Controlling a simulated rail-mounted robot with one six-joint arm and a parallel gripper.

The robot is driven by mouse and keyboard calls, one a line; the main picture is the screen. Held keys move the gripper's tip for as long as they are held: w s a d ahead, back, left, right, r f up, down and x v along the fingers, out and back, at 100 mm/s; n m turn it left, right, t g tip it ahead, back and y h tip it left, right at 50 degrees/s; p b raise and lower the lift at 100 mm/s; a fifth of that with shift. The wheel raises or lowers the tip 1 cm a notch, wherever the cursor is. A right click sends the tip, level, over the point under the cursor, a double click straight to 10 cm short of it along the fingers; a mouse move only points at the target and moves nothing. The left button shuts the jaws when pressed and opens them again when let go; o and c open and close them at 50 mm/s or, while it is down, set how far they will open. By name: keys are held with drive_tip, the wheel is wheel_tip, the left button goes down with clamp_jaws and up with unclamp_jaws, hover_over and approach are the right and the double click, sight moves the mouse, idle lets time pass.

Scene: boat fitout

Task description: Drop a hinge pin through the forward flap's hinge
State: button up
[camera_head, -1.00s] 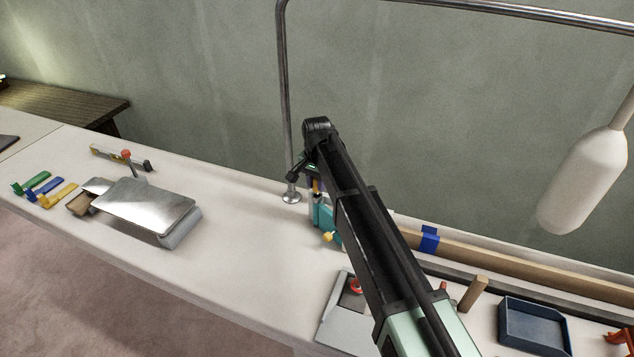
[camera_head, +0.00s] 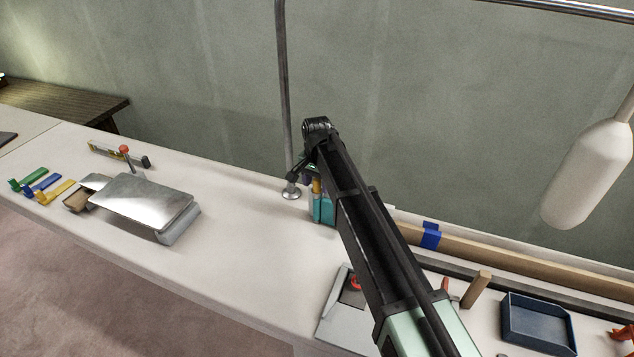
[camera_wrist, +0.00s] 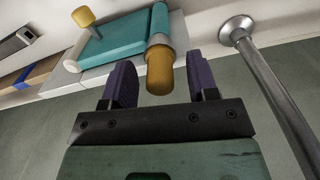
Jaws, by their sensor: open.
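My gripper (camera_wrist: 162,84) is open, with its two purple-padded fingers apart on either side of an amber pin (camera_wrist: 160,72). The pin lies in line with the grey and teal hinge barrel (camera_wrist: 159,28), its near end standing out of it. How deep it sits cannot be seen. The teal flap (camera_wrist: 125,37) extends left from the barrel and has a yellow knob (camera_wrist: 83,16). In the head view the teal flap (camera_head: 322,210) is partly behind my arm, with my gripper (camera_head: 306,176) just above it. The amber pin also shows there (camera_head: 316,187).
A metal rail post (camera_head: 285,95) with a round foot stands close beside the flap. A silver-lidded box (camera_head: 145,203) and several coloured clips (camera_head: 42,184) lie left. A blue tray (camera_head: 538,330) is at right. The white counter between box and flap is clear.

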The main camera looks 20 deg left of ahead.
wheel_tip(320, 180, up, 11)
drive_tip(key=p, duration=1.1)
drive_tip(key=shift+f, duration=0.1)
drive_tip(key=shift+n, duration=0.3)
drive_tip(key=s+d, duration=0.7)
drive_tip(key=d, duration=0.7)
drive_tip(key=s+d+n, duration=0.1)
drive_tip(key=s+d, duration=0.6)
drive_tip(key=d, duration=0.6)
drive_tip(key=s+d, duration=0.8)
drive_tip(key=d, duration=0.6)
drive_tip(key=shift+d, duration=0.35)
